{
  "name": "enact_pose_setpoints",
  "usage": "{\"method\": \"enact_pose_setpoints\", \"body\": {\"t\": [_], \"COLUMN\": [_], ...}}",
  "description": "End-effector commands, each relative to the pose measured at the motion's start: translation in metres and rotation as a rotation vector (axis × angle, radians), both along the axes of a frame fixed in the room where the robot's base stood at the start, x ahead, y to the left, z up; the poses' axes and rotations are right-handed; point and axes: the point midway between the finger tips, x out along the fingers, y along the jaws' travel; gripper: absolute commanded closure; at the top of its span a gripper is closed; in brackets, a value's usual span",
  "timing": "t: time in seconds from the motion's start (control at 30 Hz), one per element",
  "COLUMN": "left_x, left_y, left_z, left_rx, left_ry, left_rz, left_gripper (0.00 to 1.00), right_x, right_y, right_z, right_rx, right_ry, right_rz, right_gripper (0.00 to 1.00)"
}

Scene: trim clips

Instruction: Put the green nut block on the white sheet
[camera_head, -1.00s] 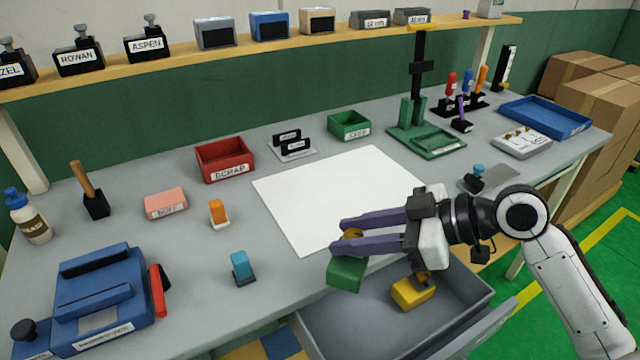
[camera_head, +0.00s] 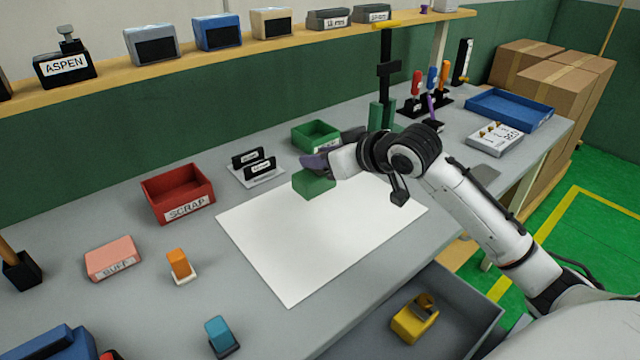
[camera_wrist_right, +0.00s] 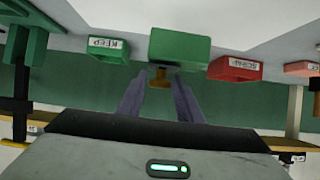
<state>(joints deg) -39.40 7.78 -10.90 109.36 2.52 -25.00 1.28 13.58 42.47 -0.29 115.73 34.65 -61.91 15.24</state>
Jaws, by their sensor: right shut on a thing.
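The green nut block (camera_head: 313,184) is held in my right gripper (camera_head: 318,162) above the far part of the white sheet (camera_head: 300,252). Its underside appears to be a little above the sheet; I cannot tell whether it touches. In the right wrist view the block (camera_wrist_right: 180,47) sits at the tips of the purple fingers (camera_wrist_right: 160,90), with a brass-coloured part between them. The white sheet lies flat on the grey bench and is otherwise bare. My left gripper is not in view.
A green KEEP bin (camera_head: 316,135), a black-labelled holder (camera_head: 256,166) and a red SCRAP bin (camera_head: 178,193) stand behind the sheet. An open drawer (camera_head: 462,300) with a yellow block (camera_head: 414,318) is in front. An orange block (camera_head: 179,264) stands left of the sheet.

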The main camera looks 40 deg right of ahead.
Motion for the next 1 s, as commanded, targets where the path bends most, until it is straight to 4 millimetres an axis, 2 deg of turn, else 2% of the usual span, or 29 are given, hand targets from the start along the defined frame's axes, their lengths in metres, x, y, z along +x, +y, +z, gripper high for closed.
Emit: {"method": "enact_pose_setpoints", "body": {"t": [0.23, 0.4, 0.77, 0.8, 0.9, 1.0], "left_x": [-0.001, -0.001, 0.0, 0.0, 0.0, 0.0], "left_y": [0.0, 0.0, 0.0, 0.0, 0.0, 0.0], "left_z": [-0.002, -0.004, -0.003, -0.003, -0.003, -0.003], "left_rx": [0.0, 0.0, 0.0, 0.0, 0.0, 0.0], "left_ry": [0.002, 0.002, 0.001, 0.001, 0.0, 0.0], "left_rz": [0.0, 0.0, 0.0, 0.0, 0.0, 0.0], "left_gripper": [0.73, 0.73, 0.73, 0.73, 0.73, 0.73], "right_x": [0.0, 0.0, 0.0, 0.0, 0.0, 0.0], "right_y": [0.0, 0.0, 0.0, 0.0, 0.0, 0.0], "right_z": [-0.022, -0.046, -0.051, -0.052, -0.052, -0.052], "right_rx": [0.001, 0.001, 0.0, 0.0, 0.0, 0.0], "right_ry": [-0.001, 0.0, -0.003, 0.0, -0.001, -0.001], "right_rz": [0.001, 0.0, 0.001, 0.001, 0.001, 0.001], "right_gripper": [1.0, 1.0, 1.0, 0.66, 0.49, 0.49]}}
